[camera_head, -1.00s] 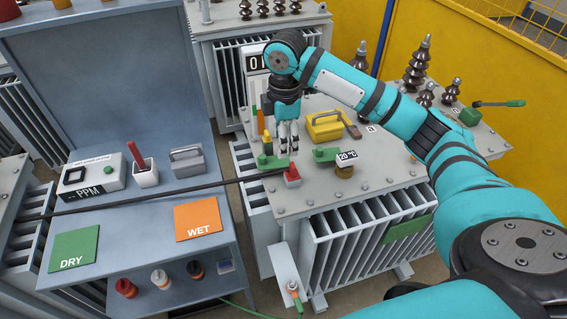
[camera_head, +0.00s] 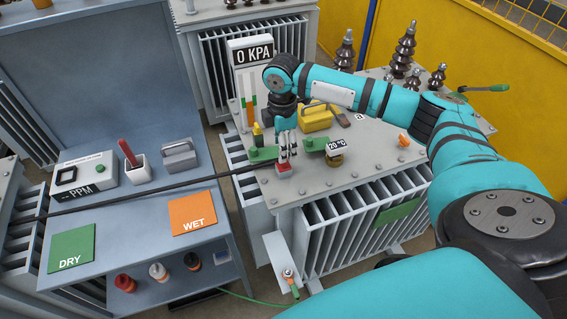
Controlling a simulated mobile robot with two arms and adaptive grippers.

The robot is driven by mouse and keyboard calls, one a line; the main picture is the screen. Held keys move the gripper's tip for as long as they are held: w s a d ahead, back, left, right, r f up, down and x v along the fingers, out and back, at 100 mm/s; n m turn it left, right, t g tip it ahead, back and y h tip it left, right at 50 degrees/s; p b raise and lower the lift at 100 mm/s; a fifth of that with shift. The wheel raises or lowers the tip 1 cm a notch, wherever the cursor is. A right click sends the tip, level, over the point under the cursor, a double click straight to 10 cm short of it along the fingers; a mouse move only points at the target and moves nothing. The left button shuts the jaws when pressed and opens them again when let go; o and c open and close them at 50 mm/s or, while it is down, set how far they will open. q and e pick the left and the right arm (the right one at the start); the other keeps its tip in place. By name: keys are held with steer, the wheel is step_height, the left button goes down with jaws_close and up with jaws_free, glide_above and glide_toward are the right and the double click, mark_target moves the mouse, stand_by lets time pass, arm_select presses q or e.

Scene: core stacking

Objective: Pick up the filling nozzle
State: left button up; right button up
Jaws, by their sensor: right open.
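My right gripper (camera_head: 286,158) points down over the top of the transformer, near its front left corner. It is open, with its fingertips close around the upper part of a small red fitting (camera_head: 283,170). I cannot tell whether they touch it. A long black hose or rod (camera_head: 150,190) runs from the left to this red fitting, which seems to be the filling nozzle. The fingers partly hide it. My left gripper is not in view.
The bench (camera_head: 130,240) at left holds a PPM meter (camera_head: 85,176).

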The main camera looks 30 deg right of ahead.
mark_target(284, 164)
steer(key=shift+f, duration=0.35)
steer(key=f+p, duration=0.1)
steer(key=f, duration=0.2)
steer(key=shift+d+f+p, duration=0.2)
steer(key=shift+f+p, duration=0.15)
steer(key=shift+f, duration=0.4)
jaws_close()
